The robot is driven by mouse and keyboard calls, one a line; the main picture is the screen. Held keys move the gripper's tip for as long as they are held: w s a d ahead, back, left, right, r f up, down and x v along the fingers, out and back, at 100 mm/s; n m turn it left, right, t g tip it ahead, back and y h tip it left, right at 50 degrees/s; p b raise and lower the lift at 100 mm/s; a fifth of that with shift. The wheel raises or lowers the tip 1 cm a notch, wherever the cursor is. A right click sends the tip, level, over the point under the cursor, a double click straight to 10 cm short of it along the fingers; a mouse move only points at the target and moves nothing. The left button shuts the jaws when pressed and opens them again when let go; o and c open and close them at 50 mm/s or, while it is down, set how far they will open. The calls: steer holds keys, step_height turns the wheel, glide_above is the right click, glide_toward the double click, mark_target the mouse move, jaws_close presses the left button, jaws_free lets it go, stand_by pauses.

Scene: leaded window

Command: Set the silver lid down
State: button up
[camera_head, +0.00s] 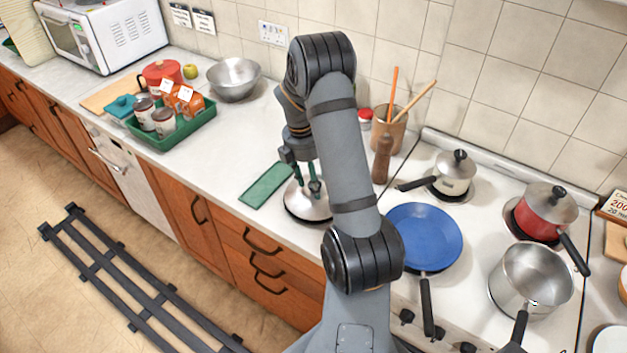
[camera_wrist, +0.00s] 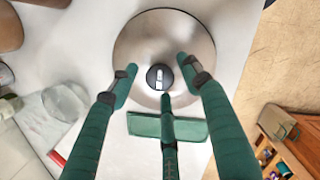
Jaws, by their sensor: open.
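The silver lid (camera_head: 298,208) is a round metal disc lying flat on the white counter near its front edge, partly hidden behind my arm. In the wrist view the lid (camera_wrist: 165,30) has a black knob (camera_wrist: 160,77) at its centre. My gripper (camera_head: 312,188) points down over the lid. In the wrist view the green fingers of my gripper (camera_wrist: 159,75) are spread around the knob, with gaps between fingertips and knob. The gripper is open and holds nothing.
A green flat board (camera_head: 266,186) lies left of the lid. A blue pan (camera_head: 424,236) is on the hob to the right. A utensil pot (camera_head: 389,130) stands behind my arm. A green tray (camera_head: 180,133) with jars is further left. Bare counter lies between tray and board.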

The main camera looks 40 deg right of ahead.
mark_target(307, 191)
step_height(307, 191, up, 12)
steer(key=a, duration=0.1)
steer(key=shift+w+a, duration=0.25)
steer(key=shift+w, duration=0.15)
steer(key=shift+r, duration=0.1)
